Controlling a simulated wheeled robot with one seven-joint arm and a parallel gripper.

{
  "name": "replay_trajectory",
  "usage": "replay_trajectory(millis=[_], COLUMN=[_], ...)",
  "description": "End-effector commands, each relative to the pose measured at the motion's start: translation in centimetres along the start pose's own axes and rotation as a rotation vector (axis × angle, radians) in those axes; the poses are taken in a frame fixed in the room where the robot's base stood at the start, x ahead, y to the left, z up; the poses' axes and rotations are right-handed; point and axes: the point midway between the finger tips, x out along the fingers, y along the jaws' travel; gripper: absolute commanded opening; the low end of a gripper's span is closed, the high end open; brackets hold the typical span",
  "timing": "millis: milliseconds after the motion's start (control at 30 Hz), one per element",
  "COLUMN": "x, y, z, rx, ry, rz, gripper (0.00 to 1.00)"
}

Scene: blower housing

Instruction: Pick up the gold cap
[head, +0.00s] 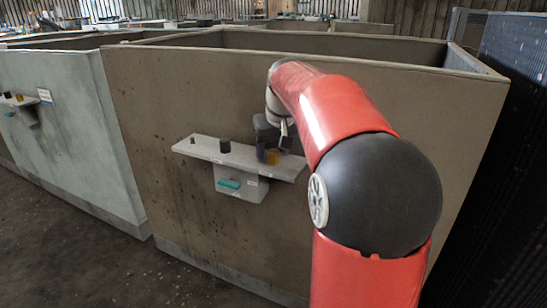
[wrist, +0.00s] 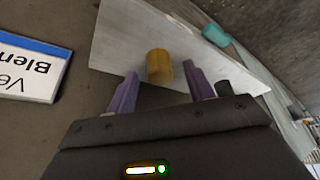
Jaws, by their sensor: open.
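The gold cap (head: 272,157) sits on a light grey shelf (head: 205,150) on the brown wall, toward the shelf's right part. In the wrist view, the cap (wrist: 158,66) appears as a short gold cylinder in the gap between my gripper's two purple fingers (wrist: 160,71). There is visible space on both sides of it. My gripper is open and holds nothing. I cannot tell exactly how deep the cap is between the fingertips. In the head view, my dark gripper is at the cap, and my red arm hides part of the wall on the right.
A black cylinder (head: 225,146) stands on the shelf left of the cap; a dark cylinder (wrist: 224,88) shows beside the right finger. A teal object (head: 229,183) is on the box below the shelf. A blue-and-white sign (wrist: 32,70) is at the wrist view's left.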

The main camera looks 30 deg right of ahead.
Motion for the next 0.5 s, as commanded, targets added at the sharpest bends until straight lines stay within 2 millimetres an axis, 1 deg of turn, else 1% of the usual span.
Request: replay_trajectory(millis=[33,100,333,500], x=[0.56,0.88,0.93,0.92], y=[-0.01,-0.02,-0.03,-0.03], z=[0.01,-0.01,-0.02,-0.02], rx=[0.000,0.000,0.000,0.000], ry=[0.000,0.001,0.002,0.002], rz=[0.000,0.000,0.000,0.000], gripper=[0.53,0.53,0.53,0.30])
